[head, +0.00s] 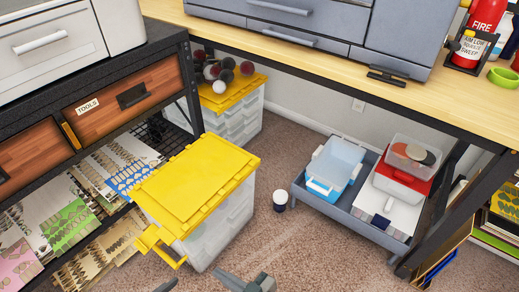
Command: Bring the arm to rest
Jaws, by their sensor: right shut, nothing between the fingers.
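My right gripper (249,283) shows at the bottom edge, low in the middle of the head view. Its grey fingers are shut with nothing held, and most of it is cut off by the frame. A small dark grey tip (166,286) at the bottom edge, further left, looks like part of my left gripper. Too little of it shows to tell its state.
A clear bin with a yellow lid (195,180) stands on the carpet (310,258) close ahead. Another yellow-lidded bin (228,92) with balls on it is behind. A grey tray (340,212) with boxes is right, under the wooden worktop (330,65). A dark shelf unit (120,60) is left.

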